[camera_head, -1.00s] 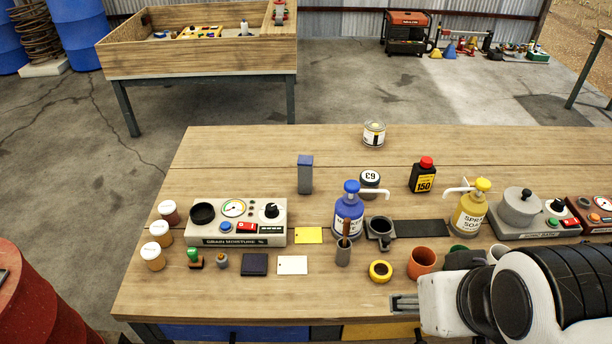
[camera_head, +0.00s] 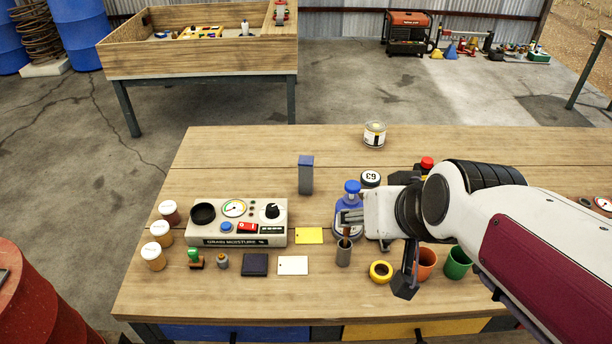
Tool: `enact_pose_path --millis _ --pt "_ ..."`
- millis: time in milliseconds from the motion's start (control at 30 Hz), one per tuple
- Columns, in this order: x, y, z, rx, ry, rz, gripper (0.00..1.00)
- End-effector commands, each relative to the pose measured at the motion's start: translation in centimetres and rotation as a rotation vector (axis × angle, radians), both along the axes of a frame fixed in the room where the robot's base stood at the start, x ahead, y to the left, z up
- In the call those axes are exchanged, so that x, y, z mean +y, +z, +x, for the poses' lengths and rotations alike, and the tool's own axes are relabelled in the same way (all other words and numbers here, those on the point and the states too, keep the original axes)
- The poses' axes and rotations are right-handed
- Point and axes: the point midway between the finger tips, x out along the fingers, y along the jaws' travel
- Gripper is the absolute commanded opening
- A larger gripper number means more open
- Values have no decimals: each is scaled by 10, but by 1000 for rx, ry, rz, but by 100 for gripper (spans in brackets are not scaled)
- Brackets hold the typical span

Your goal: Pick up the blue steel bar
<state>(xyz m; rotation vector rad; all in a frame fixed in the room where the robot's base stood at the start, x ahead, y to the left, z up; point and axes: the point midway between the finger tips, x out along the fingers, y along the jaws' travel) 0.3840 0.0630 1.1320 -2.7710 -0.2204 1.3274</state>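The blue steel bar (camera_head: 306,177) stands upright on the workbench, left of the bench's middle. It is a narrow grey-blue block with a brighter blue top. My gripper (camera_head: 404,287) is to the right of the bar and nearer the front edge, apart from it. Its dark finger part hangs below the white wrist, in front of the orange cup. The view does not show clearly whether the fingers are apart. Nothing is seen held in it.
A blue pump bottle (camera_head: 352,187) is partly hidden behind my wrist. A grain moisture meter (camera_head: 237,240) is left of the bar's front side. A yellow card (camera_head: 309,236) lies in front of the bar. The wood behind and left of the bar is clear.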

Motion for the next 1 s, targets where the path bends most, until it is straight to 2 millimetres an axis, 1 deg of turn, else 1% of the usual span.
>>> enact_pose_path --millis 33,100,467,733,1000 --pt "5 -2 11 -8 4 7 47" --pt "12 -2 27 -30 7 19 47" --pt "45 -10 104 -132 -5 64 47" --pt "66 -26 157 -206 -32 76 47" --pt "83 -49 203 -276 -73 69 47"
